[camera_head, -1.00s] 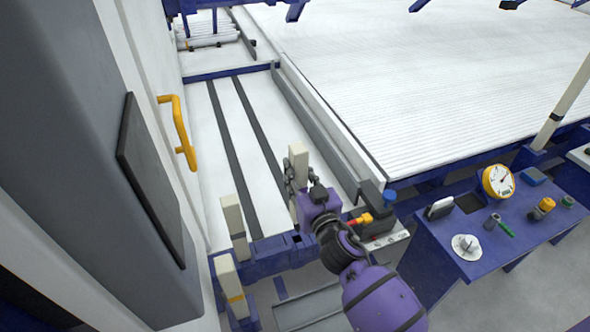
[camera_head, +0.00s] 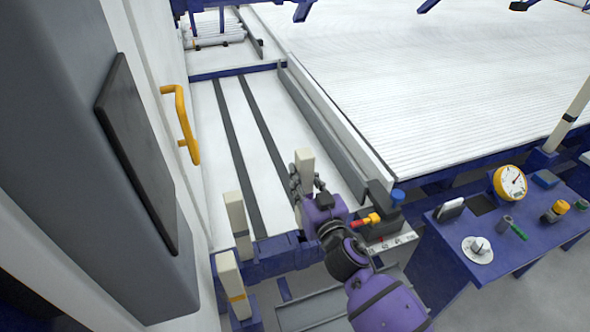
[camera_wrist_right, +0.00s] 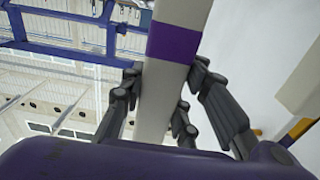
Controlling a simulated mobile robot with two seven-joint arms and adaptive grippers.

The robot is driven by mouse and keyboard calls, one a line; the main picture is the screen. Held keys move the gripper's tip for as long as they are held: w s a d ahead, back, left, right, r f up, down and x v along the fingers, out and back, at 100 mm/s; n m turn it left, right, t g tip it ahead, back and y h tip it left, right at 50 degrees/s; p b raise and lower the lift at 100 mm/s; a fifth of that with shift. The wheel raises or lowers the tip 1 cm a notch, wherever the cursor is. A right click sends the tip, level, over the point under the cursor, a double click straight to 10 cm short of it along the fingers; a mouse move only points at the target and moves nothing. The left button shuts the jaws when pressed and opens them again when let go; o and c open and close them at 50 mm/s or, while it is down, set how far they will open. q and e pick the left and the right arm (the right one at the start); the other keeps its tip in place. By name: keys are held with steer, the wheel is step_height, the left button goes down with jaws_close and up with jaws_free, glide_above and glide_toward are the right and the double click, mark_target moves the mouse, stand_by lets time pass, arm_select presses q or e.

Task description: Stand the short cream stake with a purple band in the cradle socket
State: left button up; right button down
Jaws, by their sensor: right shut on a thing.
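The cream stake with a purple band (camera_wrist_right: 174,45) is held upright in my right gripper (camera_wrist_right: 165,100), whose fingers close around it below the band. In the head view the stake's top (camera_head: 304,158) rises above my right gripper (camera_head: 307,187). The blue cradle beam (camera_head: 270,262) runs just below and left of the gripper. The stake's lower end and the socket under it are hidden by the gripper and arm, so I cannot tell whether they touch. My left gripper is not in view.
A cream stake (camera_head: 237,215) and an orange-banded one (camera_head: 232,279) stand to the left. A grey box with a blue knob (camera_head: 397,195) is close right of my wrist. A blue tool table (camera_head: 470,285) holds a yellow gauge (camera_head: 510,182). A yellow handle (camera_head: 185,125) projects from the left cabinet.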

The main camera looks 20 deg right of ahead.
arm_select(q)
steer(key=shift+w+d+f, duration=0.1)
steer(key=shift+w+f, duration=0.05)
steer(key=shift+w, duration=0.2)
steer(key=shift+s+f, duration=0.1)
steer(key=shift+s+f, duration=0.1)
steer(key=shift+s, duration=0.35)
